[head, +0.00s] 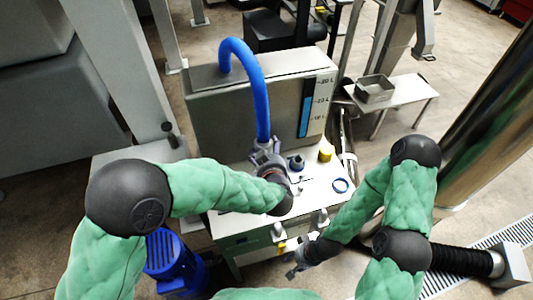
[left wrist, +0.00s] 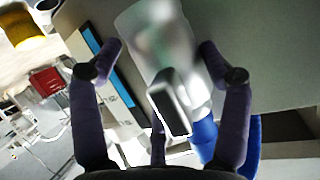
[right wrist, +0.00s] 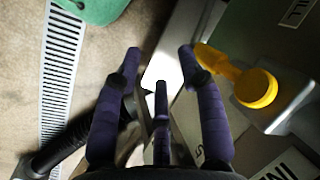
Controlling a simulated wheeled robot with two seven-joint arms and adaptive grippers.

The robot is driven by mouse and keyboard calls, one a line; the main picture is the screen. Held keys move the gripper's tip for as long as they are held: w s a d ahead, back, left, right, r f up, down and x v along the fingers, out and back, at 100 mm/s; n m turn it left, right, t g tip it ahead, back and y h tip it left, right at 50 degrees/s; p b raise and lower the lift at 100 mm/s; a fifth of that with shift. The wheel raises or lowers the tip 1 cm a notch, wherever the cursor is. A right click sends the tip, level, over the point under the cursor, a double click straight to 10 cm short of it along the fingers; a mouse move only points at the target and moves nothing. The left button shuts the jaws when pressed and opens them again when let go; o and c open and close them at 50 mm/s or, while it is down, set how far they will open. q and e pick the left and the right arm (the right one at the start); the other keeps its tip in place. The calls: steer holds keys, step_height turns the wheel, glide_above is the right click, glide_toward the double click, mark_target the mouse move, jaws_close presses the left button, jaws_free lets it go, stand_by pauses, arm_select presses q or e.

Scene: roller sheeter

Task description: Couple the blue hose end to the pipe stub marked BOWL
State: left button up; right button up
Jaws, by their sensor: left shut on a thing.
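The blue hose (head: 258,85) arches out of the top of the grey tank and comes down to my left gripper (head: 265,154). My left gripper is shut on the hose end, above the back of the white worktop. In the left wrist view a blurred pale cylindrical fitting lies between the fingers, with blue hose (left wrist: 204,138) below it. A short dark stub with a bluish top (head: 296,162) stands just right of the left gripper; no BOWL mark is legible. My right gripper (head: 294,268) is low at the worktop's front, and in the right wrist view (right wrist: 160,65) its fingers are apart and empty.
The grey tank (head: 220,120) with a blue level gauge (head: 306,108) stands behind the worktop (head: 235,222). A yellow handle (right wrist: 255,88) is close to my right fingers. A blue motor (head: 172,258) stands front left.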

arm_select(q)
steer(key=shift+s+f+b, duration=0.15)
steer(key=shift+f+b, duration=0.3)
steer(key=shift+b, duration=0.1)
step_height(320, 180, down, 6)
steer(key=b, duration=0.6)
steer(key=shift+f, duration=0.15)
steer(key=shift+f+p, duration=0.15)
steer(key=shift+p, duration=0.4)
stand_by(0.4)
steer(key=shift+f+b, duration=0.7)
steer(key=shift+f, duration=0.95)
stand_by(1.0)
steer(key=o, duration=1.7)
steer(key=shift+f, duration=0.1)
